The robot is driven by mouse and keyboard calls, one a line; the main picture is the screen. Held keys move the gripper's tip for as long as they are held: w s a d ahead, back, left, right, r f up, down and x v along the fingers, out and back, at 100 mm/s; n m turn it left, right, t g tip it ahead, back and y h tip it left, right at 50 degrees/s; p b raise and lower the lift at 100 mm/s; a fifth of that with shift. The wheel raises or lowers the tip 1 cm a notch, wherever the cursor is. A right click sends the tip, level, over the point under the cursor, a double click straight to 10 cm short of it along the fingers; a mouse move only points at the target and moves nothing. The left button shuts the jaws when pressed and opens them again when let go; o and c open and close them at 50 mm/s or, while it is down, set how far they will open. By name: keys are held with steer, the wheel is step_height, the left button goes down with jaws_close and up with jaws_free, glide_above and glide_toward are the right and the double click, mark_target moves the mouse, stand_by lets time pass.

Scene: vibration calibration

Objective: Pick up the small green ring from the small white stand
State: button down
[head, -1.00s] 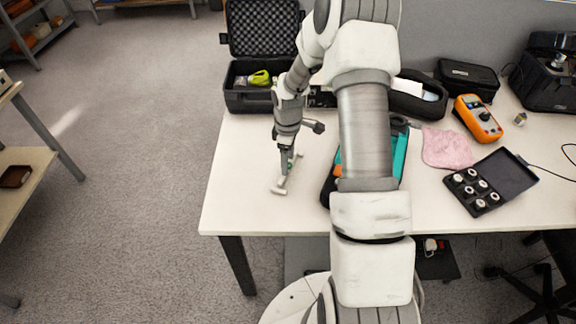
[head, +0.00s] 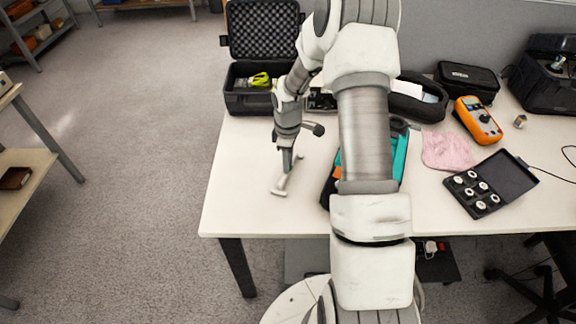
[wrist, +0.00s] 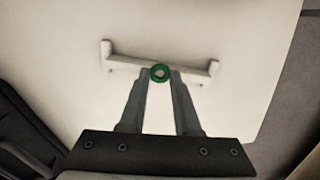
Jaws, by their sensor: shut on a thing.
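The small green ring (wrist: 160,72) is between my fingertips in the wrist view, with both fingers closed against its sides. My gripper (wrist: 160,78) is shut on it. The small white stand (wrist: 124,62) is a low bar with a raised post at each end, and it shows just behind the ring. In the head view the stand (head: 279,191) lies on the table under my gripper (head: 286,172). The ring cannot be made out in the head view. I cannot tell whether the ring still touches the stand.
The table (head: 240,180) is clear to the left of the stand. A black open case (head: 250,100) stands behind it. A dark and teal pouch (head: 399,155) lies to the right, partly behind my arm. A multimeter (head: 478,120), pink cloth (head: 447,149) and black box (head: 490,180) are further right.

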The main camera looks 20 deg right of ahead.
steer(key=shift+r, duration=0.55)
steer(key=r, duration=0.2)
steer(key=d+r+p, duration=0.1)
steer(key=r, duration=0.1)
steer(key=shift+s+d, duration=0.15)
steer(key=shift+s, duration=0.05)
steer(key=s+d+r+p, duration=0.4)
steer(key=d+r, duration=0.5)
steer(key=r, duration=0.1)
steer(key=shift+d, duration=0.2)
steer(key=shift+s, duration=0.1)
